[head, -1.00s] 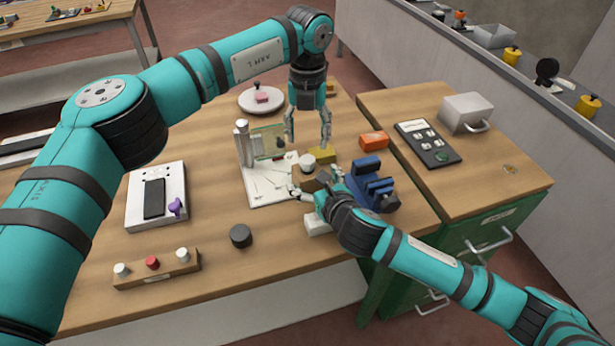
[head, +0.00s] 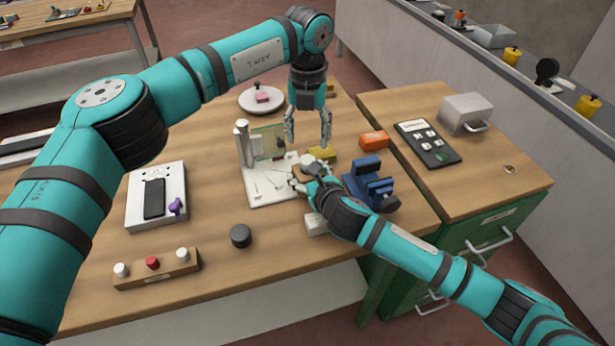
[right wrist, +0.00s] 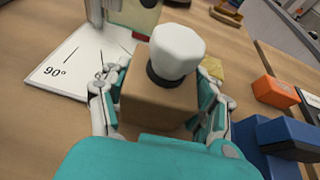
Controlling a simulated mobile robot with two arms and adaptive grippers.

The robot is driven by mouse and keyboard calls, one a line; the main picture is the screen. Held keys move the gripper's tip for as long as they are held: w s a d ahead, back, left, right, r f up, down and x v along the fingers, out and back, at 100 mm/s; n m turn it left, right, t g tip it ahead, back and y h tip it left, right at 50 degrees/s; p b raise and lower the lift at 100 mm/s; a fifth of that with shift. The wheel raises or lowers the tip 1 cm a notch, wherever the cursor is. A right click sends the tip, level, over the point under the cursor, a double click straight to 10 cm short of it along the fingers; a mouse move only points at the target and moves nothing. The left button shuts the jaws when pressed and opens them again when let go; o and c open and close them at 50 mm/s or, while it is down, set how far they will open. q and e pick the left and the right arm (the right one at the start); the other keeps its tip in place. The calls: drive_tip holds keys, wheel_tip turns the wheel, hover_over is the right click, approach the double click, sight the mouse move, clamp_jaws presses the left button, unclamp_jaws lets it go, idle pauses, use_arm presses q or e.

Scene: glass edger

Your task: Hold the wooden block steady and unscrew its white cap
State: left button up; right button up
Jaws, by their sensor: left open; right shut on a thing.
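The wooden block (right wrist: 158,104) stands upright in the right wrist view, with its white cap (right wrist: 176,50) on top above a dark ring. My right gripper (right wrist: 160,108) is shut on the block, one finger on each side. In the head view the right gripper (head: 304,180) covers most of the block, and the white cap (head: 307,160) shows just above it. My left gripper (head: 308,140) is open and empty, pointing down above and slightly behind the cap, apart from it.
A white angle sheet (head: 268,192) with a glass fixture lies left of the block. A blue clamp (head: 372,184), an orange block (head: 374,140) and a yellow block (head: 322,154) stand nearby. A dark round knob (head: 240,236) sits nearer the front. The table's front middle is mostly free.

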sight(308, 159)
clamp_jaws()
use_arm(q)
drive_tip(key=shift+c, duration=1)
drive_tip(key=m, duration=1.3)
drive_tip(key=shift+r, duration=0.1)
drive_tip(key=m, duration=0.4)
drive_tip(key=shift+m, duration=0.4)
drive_tip(key=m, duration=0.9)
drive_tip(key=shift+r+m, duration=0.1)
drive_tip(key=shift+m, duration=0.3)
drive_tip(key=m, duration=0.7)
drive_tip(key=shift+m, duration=0.4)
drive_tip(key=shift+f+m, duration=0.3)
drive_tip(key=shift+f, duration=3.65)
